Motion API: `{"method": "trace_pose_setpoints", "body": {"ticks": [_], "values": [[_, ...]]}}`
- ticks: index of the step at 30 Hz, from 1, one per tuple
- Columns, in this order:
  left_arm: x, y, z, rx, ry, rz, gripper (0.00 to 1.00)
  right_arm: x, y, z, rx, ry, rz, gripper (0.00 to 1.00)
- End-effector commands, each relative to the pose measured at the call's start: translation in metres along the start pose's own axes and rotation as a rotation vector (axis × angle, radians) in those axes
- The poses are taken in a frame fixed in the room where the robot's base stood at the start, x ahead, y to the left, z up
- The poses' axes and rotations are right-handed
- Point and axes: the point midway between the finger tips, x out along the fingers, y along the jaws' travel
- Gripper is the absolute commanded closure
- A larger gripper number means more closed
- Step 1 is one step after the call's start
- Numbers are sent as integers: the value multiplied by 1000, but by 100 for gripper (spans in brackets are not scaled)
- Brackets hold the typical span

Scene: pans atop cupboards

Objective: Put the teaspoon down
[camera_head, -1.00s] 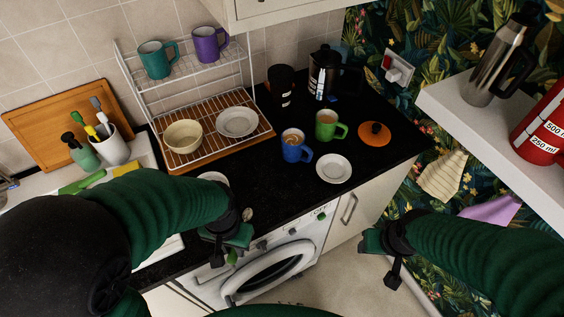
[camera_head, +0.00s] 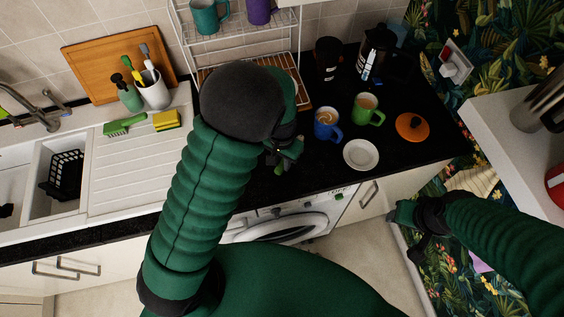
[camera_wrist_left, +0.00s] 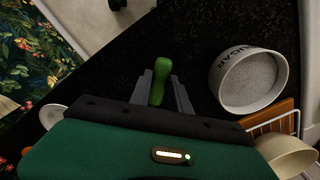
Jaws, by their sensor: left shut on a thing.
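The teaspoon's green handle (camera_wrist_left: 160,78) is between the fingers of my left gripper (camera_wrist_left: 162,92) in the left wrist view. The fingers are shut on it, above the black worktop (camera_wrist_left: 205,40). The spoon's metal end is hidden. In the head view my left gripper (camera_head: 285,155) is over the worktop, left of the blue mug (camera_head: 327,132), with a small green bit (camera_head: 279,171) below it. I cannot tell whether the spoon touches the worktop. My right gripper (camera_head: 405,215) is low at the right, past the worktop's front edge; its jaws are unclear.
A sugar pot (camera_wrist_left: 226,80) stands beside my left gripper. A white saucer (camera_head: 361,155), green mug (camera_head: 369,117) and orange lid (camera_head: 411,126) are to the right. The dish rack (camera_head: 290,62) is behind. Bare worktop (camera_head: 310,175) shows near the front edge.

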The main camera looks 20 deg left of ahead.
Motion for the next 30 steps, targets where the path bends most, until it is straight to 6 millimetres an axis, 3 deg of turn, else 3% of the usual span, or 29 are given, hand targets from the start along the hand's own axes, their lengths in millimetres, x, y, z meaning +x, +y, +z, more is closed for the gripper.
{"method": "trace_pose_setpoints", "body": {"ticks": [6, 12, 13, 17, 30], "values": [[32, -7, 1, -5, -4, 6, 100, -8, 0, -2, 0, 0, 0, 48], [36, -4, -2, -3, -1, 3, 100, -7, 0, -2, -1, 0, 0, 48], [35, -3, -2, -3, -1, 2, 75, -7, 0, -2, -1, 0, 0, 48], [35, -1, -1, -2, -2, -1, 58, -7, 0, -2, -1, 0, 0, 48], [28, -4, -2, -3, 1, 4, 55, -6, 0, -1, -1, 0, 0, 48]]}}
